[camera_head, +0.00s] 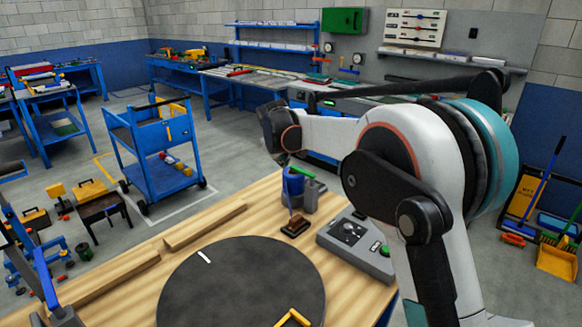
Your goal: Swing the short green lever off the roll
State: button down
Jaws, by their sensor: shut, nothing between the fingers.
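The short green lever (304,171) shows as a small bright green bar at the top of a grey bracket. A blue roll (293,186) stands upright beside the bracket at the back edge of the wooden table. The lever's inner end appears to lie over the top of the roll; exact contact is too small to tell. My gripper (284,161) is at the far end of my white arm, dark, pointing down, shut and empty. It is just above and left of the roll and lever in the picture. Its fingertips are small and partly unclear, so I cannot tell whether they touch anything.
A dark round turntable (240,285) with a yellow angled piece (293,318) fills the table's front. A grey control box (357,244) stands right of the roll. A blue cart (155,150) stands beyond.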

jog(key=w+f+b, duration=0.1)
jog(key=w+f, duration=0.1)
jog(key=w, duration=0.1)
jog(key=w+d+f+b, duration=0.1)
jog(key=w+f+b, duration=0.1)
jog(key=w+f, duration=0.1)
jog(key=w+d+f+b, duration=0.1)
jog(key=w+f+b, duration=0.1)
jog(key=w+f, duration=0.1)
jog(key=shift+d, duration=0.2)
dwell(0.3)
jog(key=shift+w+r, duration=0.1)
jog(key=shift+w, duration=0.05)
